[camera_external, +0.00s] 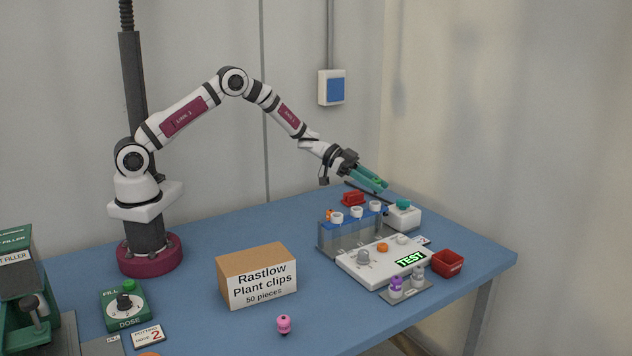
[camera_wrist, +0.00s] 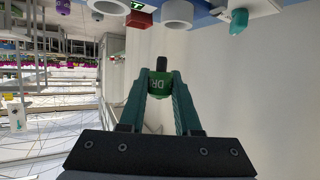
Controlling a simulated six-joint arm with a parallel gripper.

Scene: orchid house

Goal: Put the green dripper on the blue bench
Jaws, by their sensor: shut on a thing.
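My gripper (camera_external: 376,181) is raised above the far right part of the blue bench (camera_external: 200,300), over the back of the rack area. In the wrist view its two green fingers (camera_wrist: 160,92) are shut on the green dripper (camera_wrist: 160,84), which has a dark stem and partly visible white lettering. The dripper is held off the bench; in the external view the fingers largely hide it. The blue bench is the wide tabletop, with bare surface at the front middle and left of the carton.
A teal-topped white box (camera_external: 403,217) is at the back right.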

